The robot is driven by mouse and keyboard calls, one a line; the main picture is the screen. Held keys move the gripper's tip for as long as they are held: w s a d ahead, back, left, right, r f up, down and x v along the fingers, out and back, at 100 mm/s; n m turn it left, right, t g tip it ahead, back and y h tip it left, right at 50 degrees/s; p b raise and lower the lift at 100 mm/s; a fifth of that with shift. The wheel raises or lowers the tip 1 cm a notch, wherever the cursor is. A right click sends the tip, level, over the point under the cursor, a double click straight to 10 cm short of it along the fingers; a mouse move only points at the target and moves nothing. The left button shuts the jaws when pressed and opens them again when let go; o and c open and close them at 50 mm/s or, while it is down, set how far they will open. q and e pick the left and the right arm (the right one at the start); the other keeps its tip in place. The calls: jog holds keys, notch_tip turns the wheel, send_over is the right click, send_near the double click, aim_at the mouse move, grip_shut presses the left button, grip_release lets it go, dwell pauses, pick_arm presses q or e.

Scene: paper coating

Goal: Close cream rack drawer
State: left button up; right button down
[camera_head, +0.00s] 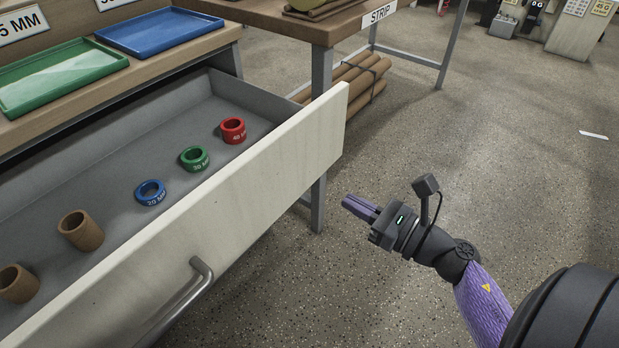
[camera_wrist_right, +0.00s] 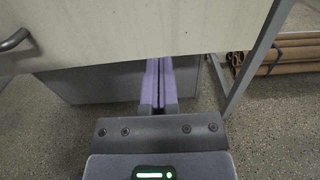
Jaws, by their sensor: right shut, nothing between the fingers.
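The cream rack drawer (camera_head: 235,190) is pulled open, with its cream front facing right and its grey inside showing. A metal bar handle (camera_head: 185,300) is on the front; its end also shows in the right wrist view (camera_wrist_right: 15,40). My right gripper (camera_head: 345,200), with purple fingers, is shut and empty, to the right of the drawer front and apart from it in the head view. In the right wrist view its fingers (camera_wrist_right: 158,62) point toward the lower edge of the cream front (camera_wrist_right: 120,30); I cannot tell whether they touch. My left gripper is not in view.
Inside the drawer are a blue ring (camera_head: 150,193), a green ring (camera_head: 194,158), a red ring (camera_head: 232,130) and two brown tubes (camera_head: 81,230). A table leg (camera_head: 319,120) stands just beyond the drawer. Brown rolls (camera_head: 350,85) lie under that table.

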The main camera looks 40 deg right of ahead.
aim_at(297, 172)
jog(key=b+x, duration=0.1)
jog(key=x, duration=0.8)
jog(key=shift+w+a+f, duration=0.1)
jog(key=shift+w, duration=0.2)
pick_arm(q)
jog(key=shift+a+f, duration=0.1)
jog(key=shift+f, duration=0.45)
pick_arm(e)
jog(key=shift+w, duration=0.1)
